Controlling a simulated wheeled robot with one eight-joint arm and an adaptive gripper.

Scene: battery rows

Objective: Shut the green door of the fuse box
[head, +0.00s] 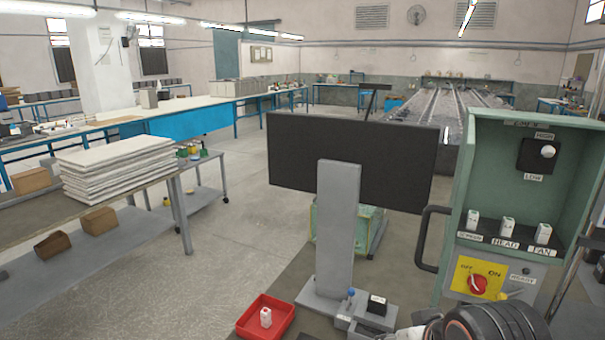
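The green fuse box (464,180) stands close at the right, its inside open to view. Three white fuses sit on its dark shelf above labels reading SENSOR, HEAD and FAN; the FAN fuse (543,233) is rightmost. Above them is a black HIGH/LOW switch (538,155). Below is a yellow OFF/ON plate with a red knob (477,285). A black bar handle (427,240) stands out at the box's left side. I cannot clearly make out the door as a separate panel. Dark rounded parts of my arm show at the bottom right; my gripper's fingers are not visible.
A dark panel (295,150) on a grey post (337,220) stands left of the box. A red tray (252,328) with a white piece lies at the bottom, near a small black-topped block (377,305). Open floor (240,240) lies further left.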

